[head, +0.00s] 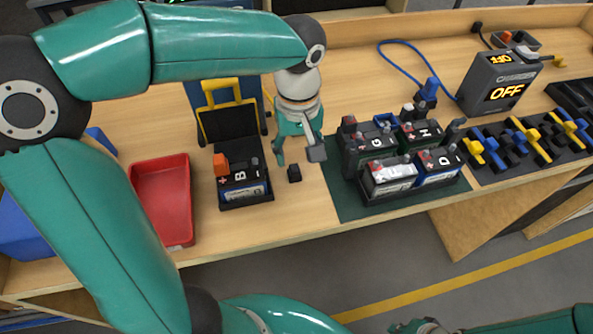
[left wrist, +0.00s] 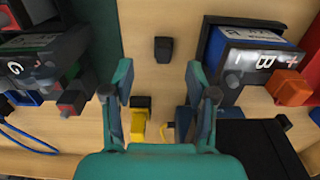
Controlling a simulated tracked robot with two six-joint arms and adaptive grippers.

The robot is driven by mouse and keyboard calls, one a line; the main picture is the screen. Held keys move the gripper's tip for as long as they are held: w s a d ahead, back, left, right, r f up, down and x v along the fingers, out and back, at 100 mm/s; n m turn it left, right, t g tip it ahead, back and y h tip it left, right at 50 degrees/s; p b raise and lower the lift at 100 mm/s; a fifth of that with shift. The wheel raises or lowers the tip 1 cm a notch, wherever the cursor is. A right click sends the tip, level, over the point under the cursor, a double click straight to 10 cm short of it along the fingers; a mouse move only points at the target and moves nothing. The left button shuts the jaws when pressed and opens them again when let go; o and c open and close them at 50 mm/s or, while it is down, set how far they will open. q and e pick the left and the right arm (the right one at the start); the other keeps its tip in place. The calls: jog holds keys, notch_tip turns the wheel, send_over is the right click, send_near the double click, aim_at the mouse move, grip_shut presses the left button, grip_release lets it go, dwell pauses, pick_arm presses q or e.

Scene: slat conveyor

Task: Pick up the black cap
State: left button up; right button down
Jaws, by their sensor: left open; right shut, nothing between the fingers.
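The black cap (head: 294,173) is a small dark block lying on the bare wooden bench between battery B (head: 240,178) and the green mat (head: 345,203). My left gripper (head: 298,157) is open and points down just behind the cap, with nothing between its fingers. In the left wrist view the cap (left wrist: 163,49) lies ahead of the open left gripper (left wrist: 160,92), roughly centred between the fingers and apart from them. My right gripper (head: 422,327) shows only partly at the bottom edge, away from the bench, shut and empty.
Battery B sits in a black tray and has an orange cap (head: 221,164) on it. Several batteries stand on the green mat to the right. A red tray (head: 162,200) is at left. A charger (head: 497,82) reads OFF. Bare wood lies in front of the cap.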

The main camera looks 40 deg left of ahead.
aim_at(295, 170)
pick_arm(q)
jog(key=f, duration=0.6)
jog(key=shift+s+a+p, duration=0.2)
jog(key=shift+s+p, duration=0.05)
jog(key=shift+p, duration=0.15)
jog(key=shift+f, duration=0.5)
jog(key=c, duration=0.8)
